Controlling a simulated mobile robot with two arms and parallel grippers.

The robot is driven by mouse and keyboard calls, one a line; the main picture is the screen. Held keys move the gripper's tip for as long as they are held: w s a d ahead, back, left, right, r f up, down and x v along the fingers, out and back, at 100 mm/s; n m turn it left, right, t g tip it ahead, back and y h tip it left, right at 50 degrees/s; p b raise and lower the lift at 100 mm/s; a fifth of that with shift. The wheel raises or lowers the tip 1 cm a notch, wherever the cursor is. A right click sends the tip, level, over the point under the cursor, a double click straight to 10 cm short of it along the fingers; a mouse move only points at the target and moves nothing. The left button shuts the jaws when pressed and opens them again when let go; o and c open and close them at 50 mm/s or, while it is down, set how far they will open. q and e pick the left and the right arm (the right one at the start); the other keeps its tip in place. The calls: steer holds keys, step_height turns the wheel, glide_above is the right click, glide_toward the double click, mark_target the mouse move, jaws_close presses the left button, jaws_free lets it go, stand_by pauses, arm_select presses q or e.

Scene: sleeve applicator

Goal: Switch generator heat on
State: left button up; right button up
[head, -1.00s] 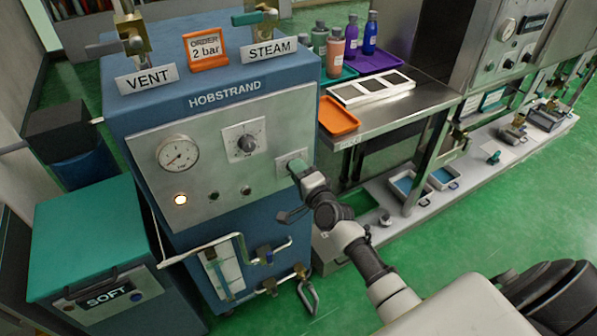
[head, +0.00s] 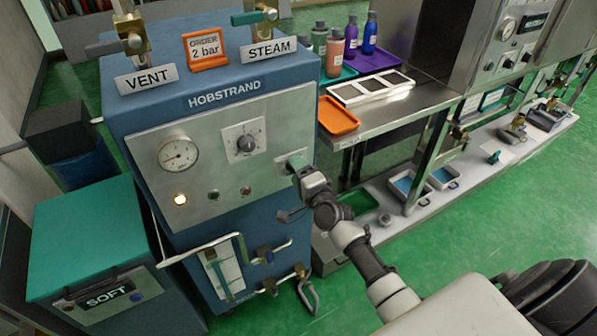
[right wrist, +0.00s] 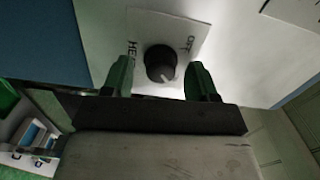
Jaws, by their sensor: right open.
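The blue HOBSTRAND generator (head: 240,115) stands at the centre left of the head view, with a pale control panel on its front. The heat switch is a black round knob (right wrist: 160,63) on a white plate marked HEAT and OFF in the right wrist view. A pale pointer mark shows at its lower right edge. My right gripper (head: 299,164) is at the panel's right side and covers the knob in the head view. In the right wrist view its two green fingers (right wrist: 161,77) are open, one on each side of the knob, with gaps showing. My left gripper is not in view.
The panel also carries a gauge (head: 178,154), a second dial (head: 243,140) and a lit lamp (head: 180,199). Pipes and valves (head: 265,256) stick out below. A steel bench with an orange tray (head: 338,115) stands close on the right.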

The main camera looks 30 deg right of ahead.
steer(key=shift+s, duration=0.1)
steer(key=s, duration=1)
steer(key=shift+s+d, duration=0.2)
steer(key=shift+s, duration=0.1)
steer(key=s+a+f+n+g+p, duration=0.1)
steer(key=s+f+n+g, duration=0.25)
steer(key=f, duration=0.65)
steer(key=s+a+f+n+g, duration=0.1)
steer(key=s+f+n+g, duration=0.3)
steer(key=f, duration=0.6)
steer(key=s+a+f+n+g+p, duration=0.1)
steer(key=s+a+f+n, duration=0.1)
steer(key=s+f, duration=0.6)
steer(key=s+f+n+g, duration=0.4)
steer(key=s+f, duration=0.3)
steer(key=s, duration=0.5)
steer(key=s+a+f+n+g, duration=0.1)
steer(key=s+f+n+g, duration=0.3)
steer(key=s+f, duration=0.4)
steer(key=s+n, duration=0.1)
steer(key=s, duration=0.4)
steer(key=shift+s+a+f+h+p, duration=0.15)
steer(key=shift+s+a+h+p, duration=0.05)
steer(key=shift+a+h+p, duration=0.1)
steer(key=shift+n+g, duration=0.25)
